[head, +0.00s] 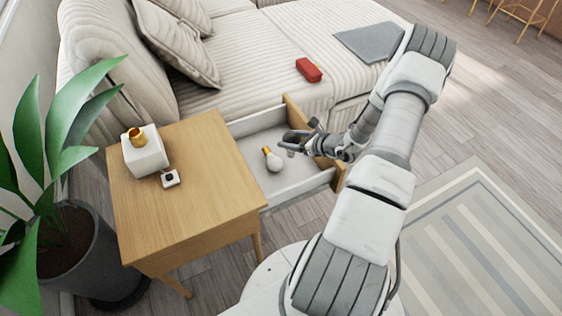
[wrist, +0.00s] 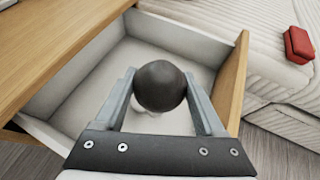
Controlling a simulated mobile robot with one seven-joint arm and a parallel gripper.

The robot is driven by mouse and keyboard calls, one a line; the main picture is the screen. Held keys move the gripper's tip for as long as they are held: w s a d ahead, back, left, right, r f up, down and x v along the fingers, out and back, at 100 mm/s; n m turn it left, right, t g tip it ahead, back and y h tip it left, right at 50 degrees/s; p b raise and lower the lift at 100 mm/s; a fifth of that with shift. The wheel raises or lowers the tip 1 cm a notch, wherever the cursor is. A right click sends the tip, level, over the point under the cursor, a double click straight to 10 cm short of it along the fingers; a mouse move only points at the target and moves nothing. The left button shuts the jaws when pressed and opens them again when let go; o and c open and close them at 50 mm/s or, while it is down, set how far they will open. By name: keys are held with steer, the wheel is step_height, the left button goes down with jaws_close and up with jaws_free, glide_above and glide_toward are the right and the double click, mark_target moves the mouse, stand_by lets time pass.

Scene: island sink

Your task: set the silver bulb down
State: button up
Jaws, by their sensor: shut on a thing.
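The silver bulb shows in the wrist view as a dark grey ball (wrist: 160,84) squeezed between the two fingers of my gripper (wrist: 163,95). In the head view my gripper (head: 300,142) is over the open drawer (head: 291,188), near its front panel, and its fingers mostly hide the held bulb. A white bulb with a gold base (head: 274,161) lies in the drawer just left of my gripper. In the wrist view a small white part shows below the dark ball. I cannot tell whether the held bulb touches the drawer floor.
A red item (head: 308,70) lies on the sofa (head: 265,45). A potted plant (head: 75,240) stands at left. The drawer's left part is clear.

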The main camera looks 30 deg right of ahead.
mark_target(290, 156)
step_height(290, 156, down, 9)
steer(key=shift+r+b, duration=0.1)
steer(key=shift+b, duration=1.15)
steer(key=shift+f, duration=0.25)
steer(key=o, duration=1.3)
steer(key=shift+r, duration=0.1)
steer(key=shift+r, duration=0.2)
steer(key=p+v, duration=0.3)
steer(key=v, duration=0.9)
steer(key=shift+f, duration=0.1)
